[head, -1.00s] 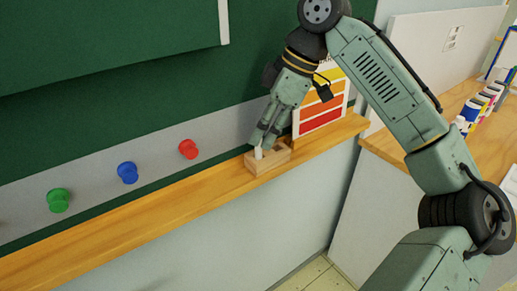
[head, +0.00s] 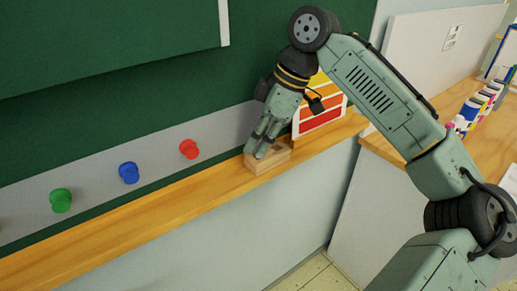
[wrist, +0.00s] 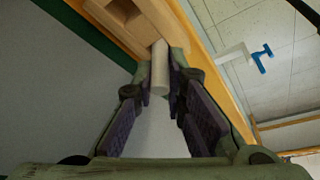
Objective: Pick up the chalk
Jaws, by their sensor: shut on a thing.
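The chalk (wrist: 159,70) is a pale white stick between my fingertips in the wrist view. My gripper (head: 256,150) is shut on it, low over the left part of the wooden holder (head: 270,163). It also shows in the wrist view (wrist: 161,93), with one dark-padded finger on each side of the chalk. The holder (wrist: 112,12) is at the top of the wrist view, at the chalk's far end. I cannot tell whether the chalk is still in a hole there. In the head view my fingers hide the chalk.
The holder stands on a narrow wooden ledge (head: 150,221) below the green board (head: 100,115). A colour chart (head: 322,112) stands close behind my gripper to the right. Red (head: 189,149), blue (head: 128,172) and green (head: 61,200) magnets are to the left.

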